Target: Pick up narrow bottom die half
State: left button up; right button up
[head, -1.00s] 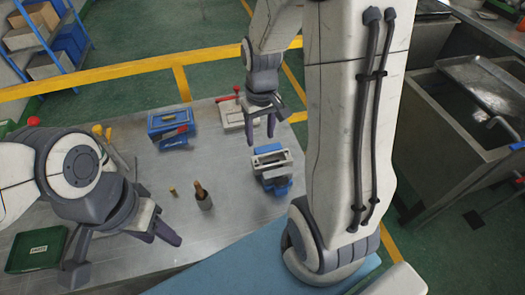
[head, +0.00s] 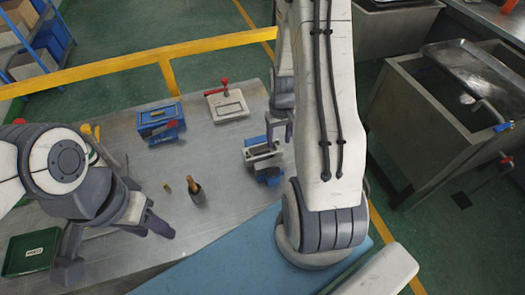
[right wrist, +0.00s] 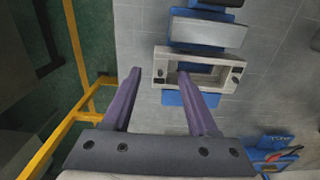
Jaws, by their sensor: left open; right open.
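A pale grey die half with a rectangular opening (right wrist: 236,80) sits on a blue holder (right wrist: 176,98); I cannot tell whether it is the narrow one. It also shows at the right of the table in the head view (head: 263,157). My right gripper (head: 279,131) is open and empty, at the back right of it. In the right wrist view its fingers (right wrist: 160,73) straddle the die's left wall in the picture, one tip over the opening; the height gap is unclear. My left gripper (head: 116,248) is open and empty at the table's left.
A pale block with a red-handled clamp (head: 228,105) and a blue box (head: 160,124) stand behind. A brown-tipped bottle (head: 197,193) and a small brass piece (head: 165,186) stand mid-table. A green tray (head: 34,250) is at the left. A sink (head: 440,120) stands beyond, right.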

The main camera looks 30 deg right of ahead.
jog(key=shift+f, duration=1.15)
grip_shut()
dwell(0.5)
